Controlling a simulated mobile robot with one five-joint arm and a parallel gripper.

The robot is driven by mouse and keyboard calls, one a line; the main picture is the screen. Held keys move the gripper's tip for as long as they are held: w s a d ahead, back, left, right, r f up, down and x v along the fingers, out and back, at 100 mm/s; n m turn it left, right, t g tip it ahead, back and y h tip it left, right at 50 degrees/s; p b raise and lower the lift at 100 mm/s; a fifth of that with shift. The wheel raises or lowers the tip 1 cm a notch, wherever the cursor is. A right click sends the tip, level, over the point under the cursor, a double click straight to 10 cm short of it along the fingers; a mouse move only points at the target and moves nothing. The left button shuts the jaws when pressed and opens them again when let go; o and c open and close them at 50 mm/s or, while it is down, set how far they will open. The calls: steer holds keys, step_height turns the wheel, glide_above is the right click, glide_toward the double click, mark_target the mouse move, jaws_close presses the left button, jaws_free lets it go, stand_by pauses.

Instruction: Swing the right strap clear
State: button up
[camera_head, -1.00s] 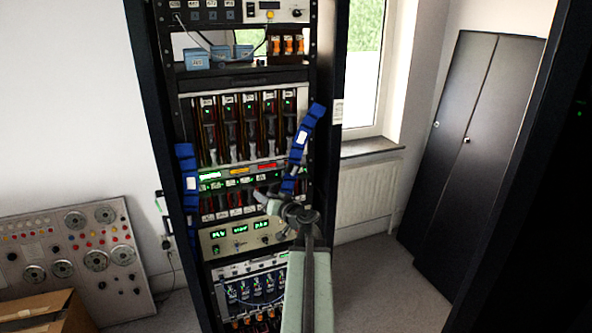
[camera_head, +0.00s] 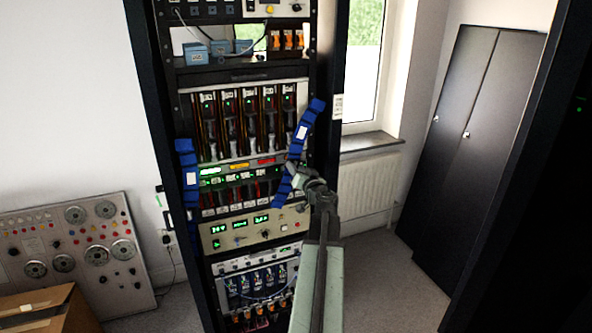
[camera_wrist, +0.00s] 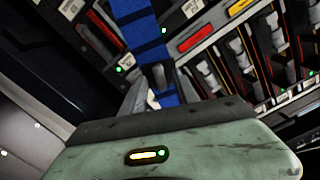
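The right strap (camera_head: 302,132) is a blue band with a white label. It hangs slanted across the right front of the rack, its lower end free and to the left. My gripper (camera_head: 303,176) is at the strap's lower part, its fingertips overlapping the strap's right edge. In the wrist view the strap (camera_wrist: 141,30) runs down to my gripper (camera_wrist: 165,92), whose fingers look apart, with blue between and behind them. The fingers partly hide the strap, and firm contact cannot be made out. The left strap (camera_head: 188,170) hangs along the rack's left edge.
The rack (camera_head: 240,78) holds several lit instrument panels close behind the strap. A dark rack post (camera_head: 333,60) stands just right of it. A radiator (camera_head: 367,190) and black cabinet (camera_head: 465,150) are farther right. A control panel (camera_head: 70,245) and cardboard box (camera_head: 40,308) are at lower left.

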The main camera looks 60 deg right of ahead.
jaws_close()
stand_by(1.4)
